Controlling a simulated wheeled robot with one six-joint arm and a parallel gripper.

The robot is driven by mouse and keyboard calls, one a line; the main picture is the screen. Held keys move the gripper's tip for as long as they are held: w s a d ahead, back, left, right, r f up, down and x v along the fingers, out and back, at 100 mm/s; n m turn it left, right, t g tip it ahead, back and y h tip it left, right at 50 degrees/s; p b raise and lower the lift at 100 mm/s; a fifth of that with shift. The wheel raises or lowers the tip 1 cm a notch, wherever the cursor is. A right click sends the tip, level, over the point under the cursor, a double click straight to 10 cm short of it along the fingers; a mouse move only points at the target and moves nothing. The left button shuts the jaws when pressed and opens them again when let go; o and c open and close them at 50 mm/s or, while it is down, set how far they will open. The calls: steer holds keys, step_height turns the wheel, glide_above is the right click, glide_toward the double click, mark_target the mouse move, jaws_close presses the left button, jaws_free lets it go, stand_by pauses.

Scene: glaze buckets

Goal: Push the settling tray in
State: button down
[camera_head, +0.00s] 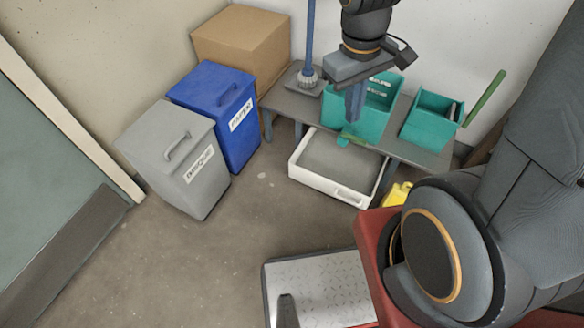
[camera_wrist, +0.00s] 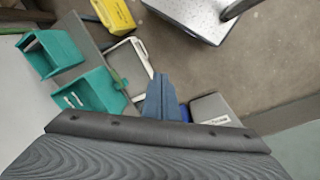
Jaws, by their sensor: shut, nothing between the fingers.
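The settling tray (camera_head: 320,183) is a white, shallow tray with a grey inside and a handle slot in its front wall. It sticks out from under the grey bench (camera_head: 415,155), low near the floor. In the wrist view the tray (camera_wrist: 127,66) shows partly, left of my fingers. My gripper (camera_head: 353,118) points down above the bench's front edge, in front of a teal bin, and looks higher than the tray. Its blue-grey fingers are shut and empty, and they also show in the wrist view (camera_wrist: 160,78).
A blue bin (camera_head: 225,110) and a grey bin (camera_head: 185,165) stand left. A yellow container (camera_head: 397,194) is right of the tray. Floor before the tray is clear.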

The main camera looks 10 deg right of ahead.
steer(key=w+a+f+n+h+b, duration=0.1)
steer(key=w+f+n+b, duration=0.4)
steer(key=f, duration=0.4)
steer(key=w+a+f+n+t+b, duration=0.1)
steer(key=w+f+n+b, duration=0.4)
steer(key=f, duration=0.4)
steer(key=w+a+f+n+h+b, duration=0.1)
steer(key=w+f+n+b, duration=0.2)
steer(key=w+f+b, duration=0.35)
steer(key=w+a+f+n+b, duration=0.25)
steer(key=f+n+b, duration=0.2)
steer(key=f, duration=0.45)
steer(key=w+a+f+n+t+y+b, duration=0.1)
steer(key=a+f+n+b, duration=0.3)
steer(key=f, duration=0.6)
steer(key=w+a+f+n+b, duration=0.2)
steer(key=f+n+b, duration=0.3)
steer(key=f, duration=0.4)
steer(key=w+d+f+m+b, duration=0.1)
steer(key=w+d+f+b, duration=0.2)
steer(key=w+f+b, duration=0.2)
steer(key=shift+a+b+x, duration=0.2)
steer(key=shift+b+x, duration=1.35)
steer(key=shift+x, duration=0.8)
steer(key=shift+s+f+m, duration=0.1)
steer(key=shift+s+m, duration=0.05)
steer(key=shift+m, duration=0.1)
